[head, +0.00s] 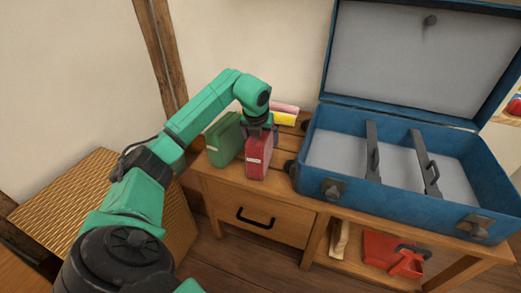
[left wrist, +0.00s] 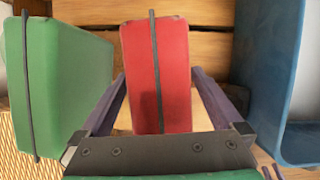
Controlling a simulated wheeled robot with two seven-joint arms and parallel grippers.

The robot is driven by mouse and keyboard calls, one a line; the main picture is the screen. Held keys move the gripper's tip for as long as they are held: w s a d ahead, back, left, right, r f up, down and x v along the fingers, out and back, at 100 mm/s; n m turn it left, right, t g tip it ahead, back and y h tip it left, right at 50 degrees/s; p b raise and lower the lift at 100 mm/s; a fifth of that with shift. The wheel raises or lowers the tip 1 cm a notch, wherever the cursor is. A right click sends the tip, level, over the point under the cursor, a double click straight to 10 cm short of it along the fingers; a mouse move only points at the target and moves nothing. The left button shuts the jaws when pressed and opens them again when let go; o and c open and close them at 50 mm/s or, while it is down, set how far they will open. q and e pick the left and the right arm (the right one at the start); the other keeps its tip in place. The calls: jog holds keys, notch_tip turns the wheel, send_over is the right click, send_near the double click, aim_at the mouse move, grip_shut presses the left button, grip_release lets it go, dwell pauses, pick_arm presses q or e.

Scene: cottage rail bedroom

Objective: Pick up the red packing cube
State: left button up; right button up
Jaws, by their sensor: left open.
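The red packing cube (head: 257,160) stands upright on the wooden bench top, near its front edge. My left gripper (head: 259,128) is right above it, pointing down. In the left wrist view the red packing cube (left wrist: 172,60) lies between the two open fingers of my left gripper (left wrist: 158,80), one on each side. A small gap seems to show on both sides. The fingertips are partly hidden in the head view. My right gripper is not in view.
A green packing cube (head: 224,139) stands close on the left of the red one. Pink and yellow items (head: 285,115) lie behind. An open blue suitcase (head: 400,190) stands close on the right. A woven box (head: 75,205) is at the left.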

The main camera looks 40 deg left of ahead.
pick_arm(q)
jog(key=shift+f, duration=0.25)
grip_shut()
dwell(0.3)
jog(key=shift+r, duration=0.1)
